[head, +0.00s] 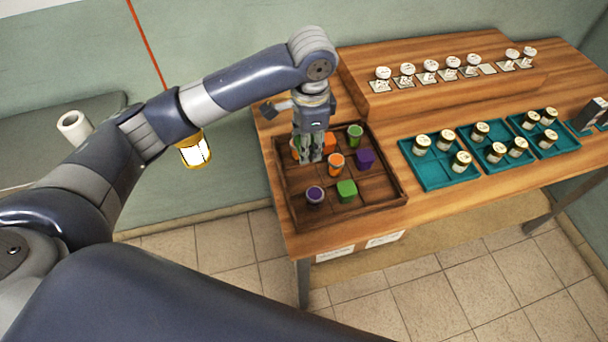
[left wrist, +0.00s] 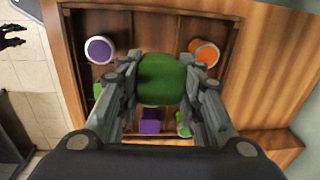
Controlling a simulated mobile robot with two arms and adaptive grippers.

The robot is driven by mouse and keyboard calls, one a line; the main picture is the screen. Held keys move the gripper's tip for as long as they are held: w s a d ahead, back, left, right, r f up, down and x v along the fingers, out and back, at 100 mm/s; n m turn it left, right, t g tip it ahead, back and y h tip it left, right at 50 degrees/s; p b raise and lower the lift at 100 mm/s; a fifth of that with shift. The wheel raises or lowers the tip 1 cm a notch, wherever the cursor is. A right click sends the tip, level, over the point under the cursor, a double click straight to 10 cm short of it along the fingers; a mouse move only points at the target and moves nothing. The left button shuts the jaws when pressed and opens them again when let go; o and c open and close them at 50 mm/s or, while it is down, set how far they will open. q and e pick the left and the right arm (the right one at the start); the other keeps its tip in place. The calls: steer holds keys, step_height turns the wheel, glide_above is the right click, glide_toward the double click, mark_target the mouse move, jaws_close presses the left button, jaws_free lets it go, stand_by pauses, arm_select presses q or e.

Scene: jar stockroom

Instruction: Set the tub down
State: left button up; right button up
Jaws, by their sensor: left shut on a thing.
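My left gripper (head: 312,159) points down over the left part of a dark wooden divided tray (head: 290,200). In the left wrist view the gripper (left wrist: 162,80) is shut on a green tub (left wrist: 160,80), seen from above. The fingers mostly hide the tub in the head view, and I cannot tell whether it touches the tray. In the tray stand a purple-lidded tub (head: 315,195), an orange-lidded tub (head: 336,165), a green-topped tub (head: 355,135), a green block (head: 347,190), a purple block (head: 365,158) and an orange block (head: 330,142). My right gripper is not seen.
Teal trays (head: 430,178) with several jars stand right of the wooden tray. A raised wooden shelf (head: 450,90) at the back holds several white-lidded jars. A lit yellow lantern (head: 195,150) shows behind my arm. Bare wood lies between the wooden and teal trays.

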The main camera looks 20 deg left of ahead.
arm_select(q)
glide_above(306, 177)
step_height(306, 177, down, 5)
steer(key=shift+s+d+r+p, duration=0.1)
steer(key=shift+s+d+p, duration=0.05)
steer(key=shift+p, duration=0.25)
steer(key=shift+f, duration=0.35)
step_height(306, 177, down, 4)
steer(key=shift+r+p, duration=0.15)
steer(key=shift+p, duration=0.25)
steer(key=shift+f, duration=0.5)
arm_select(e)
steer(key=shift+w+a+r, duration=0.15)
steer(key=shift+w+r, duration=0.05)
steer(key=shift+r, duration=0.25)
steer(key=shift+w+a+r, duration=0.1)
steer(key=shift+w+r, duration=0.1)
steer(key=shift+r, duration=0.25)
arm_select(q)
steer(key=o, duration=0.8)
steer(key=shift+f, duration=0.1)
steer(key=shift+c, duration=0.2)
